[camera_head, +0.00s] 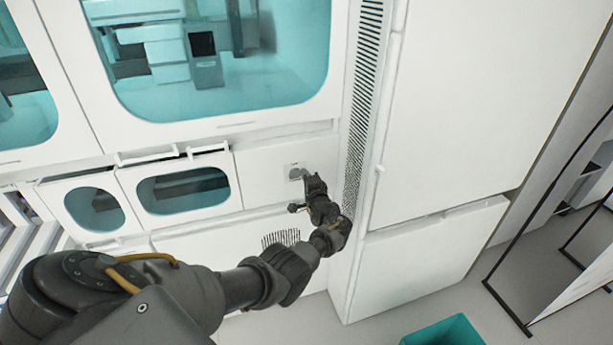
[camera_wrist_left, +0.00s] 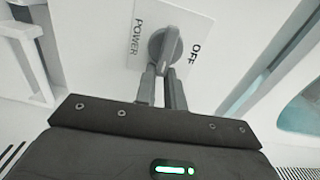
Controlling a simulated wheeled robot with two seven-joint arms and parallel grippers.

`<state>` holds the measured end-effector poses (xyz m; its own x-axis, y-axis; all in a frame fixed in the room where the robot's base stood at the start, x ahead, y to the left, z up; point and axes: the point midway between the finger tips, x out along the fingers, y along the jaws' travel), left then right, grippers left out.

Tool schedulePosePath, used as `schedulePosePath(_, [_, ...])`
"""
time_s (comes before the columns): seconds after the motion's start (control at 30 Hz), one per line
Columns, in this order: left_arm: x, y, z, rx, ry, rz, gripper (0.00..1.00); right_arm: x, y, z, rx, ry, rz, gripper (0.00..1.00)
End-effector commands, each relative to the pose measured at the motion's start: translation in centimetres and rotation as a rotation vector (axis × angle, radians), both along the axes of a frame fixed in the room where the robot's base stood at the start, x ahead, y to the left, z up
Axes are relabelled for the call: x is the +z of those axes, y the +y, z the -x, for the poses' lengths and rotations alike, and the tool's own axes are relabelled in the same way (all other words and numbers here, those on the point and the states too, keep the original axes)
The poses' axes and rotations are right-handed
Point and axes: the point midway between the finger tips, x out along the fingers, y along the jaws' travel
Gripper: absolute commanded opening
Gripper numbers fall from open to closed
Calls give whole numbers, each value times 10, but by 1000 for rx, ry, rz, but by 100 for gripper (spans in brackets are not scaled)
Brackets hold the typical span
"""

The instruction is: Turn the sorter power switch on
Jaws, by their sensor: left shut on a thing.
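The power switch (camera_wrist_left: 165,48) is a grey rotary knob on a white plate (camera_wrist_left: 195,20) marked POWER and OFF. My left gripper (camera_wrist_left: 162,76) is shut on the knob's handle, with one finger on each side. In the head view the switch plate (camera_head: 296,169) shows small on the white machine front, and my left gripper (camera_head: 308,180) reaches it and partly covers it. My right gripper is not in view.
The white sorter machine has teal windows (camera_head: 225,60) and small lower doors with handles (camera_head: 185,190). A vertical vent strip (camera_head: 362,100) stands right of the switch. A teal bin (camera_head: 445,332) is on the floor at the bottom, and a dark-framed stand (camera_head: 510,285) is at right.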

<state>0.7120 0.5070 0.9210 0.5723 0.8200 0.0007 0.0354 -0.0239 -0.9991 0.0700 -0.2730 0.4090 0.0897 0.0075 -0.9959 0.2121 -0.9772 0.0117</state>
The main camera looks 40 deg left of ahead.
Motion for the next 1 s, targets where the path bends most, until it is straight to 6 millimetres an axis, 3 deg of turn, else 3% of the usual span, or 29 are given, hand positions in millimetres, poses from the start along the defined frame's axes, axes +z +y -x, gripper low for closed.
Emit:
schedulePosePath(0.03, [-8, 4, 6, 15, 26, -4, 0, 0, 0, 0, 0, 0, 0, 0])
schedulePosePath(0.67, [-9, 3, 6, 14, 64, -31, 0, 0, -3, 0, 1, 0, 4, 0])
schedulePosePath(0.7, [-9, 3, 6, 15, 63, -30, 13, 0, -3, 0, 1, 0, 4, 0])
schedulePosePath(0.83, [-8, 4, 5, 14, 61, -31, 30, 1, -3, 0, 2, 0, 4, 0])
schedulePosePath(1.0, [-6, 3, 4, 11, 57, -32, 33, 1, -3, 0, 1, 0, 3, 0])
